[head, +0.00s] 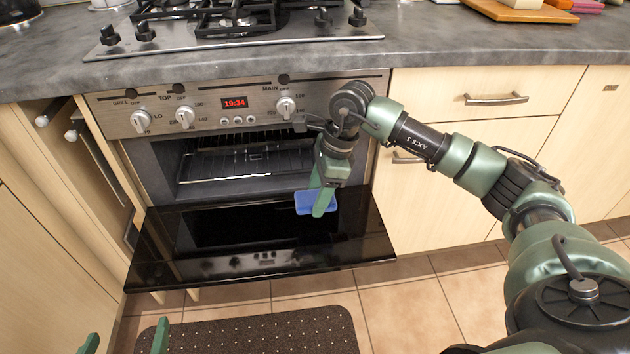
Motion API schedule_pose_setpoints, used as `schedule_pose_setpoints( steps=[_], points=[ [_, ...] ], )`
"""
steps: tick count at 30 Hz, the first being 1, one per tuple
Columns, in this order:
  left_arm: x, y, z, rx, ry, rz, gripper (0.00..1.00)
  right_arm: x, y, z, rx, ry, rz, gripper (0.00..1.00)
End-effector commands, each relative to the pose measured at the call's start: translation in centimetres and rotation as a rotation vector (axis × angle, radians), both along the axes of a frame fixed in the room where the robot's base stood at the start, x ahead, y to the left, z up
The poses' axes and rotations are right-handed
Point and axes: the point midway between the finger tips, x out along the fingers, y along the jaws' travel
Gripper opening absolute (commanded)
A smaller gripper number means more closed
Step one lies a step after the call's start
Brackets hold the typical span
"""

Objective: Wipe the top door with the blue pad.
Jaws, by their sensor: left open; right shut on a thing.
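The top oven door (260,250) is folded down open, its dark glossy inner face turned up. The blue pad (303,203) is in my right gripper (324,198), which is shut on it. The pad is over the right part of the door, at or just above its surface; I cannot tell whether it touches. The gripper's fingers hide part of the pad. My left gripper (124,340) is at the bottom left edge, its two green fingers apart and empty, well away from the door.
The open oven cavity (240,160) with wire racks is behind the door. The control panel (230,105) and grey countertop (440,35) with a gas hob (235,25) are above. A dotted dark mat (260,333) lies on the tiled floor. Wooden cabinets flank the oven.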

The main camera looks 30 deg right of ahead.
Motion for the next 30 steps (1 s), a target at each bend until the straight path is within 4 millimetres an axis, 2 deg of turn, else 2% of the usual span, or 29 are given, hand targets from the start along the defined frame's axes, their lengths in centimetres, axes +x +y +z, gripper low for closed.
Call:
schedule_pose_setpoints(
  steps=[13, 30],
  points=[
    [-2.4, 1.1, -2.6, 0.040, 0.171, 0.013, 1.00, 0.0, -0.2, 1.2, 0.000, 0.000, -0.002, 0.11],
    [-2.5, 1.1, -2.9, 0.042, 0.183, 0.014, 1.00, 0.0, -0.2, 1.1, 0.000, 0.000, -0.002, 0.11]
  ],
)
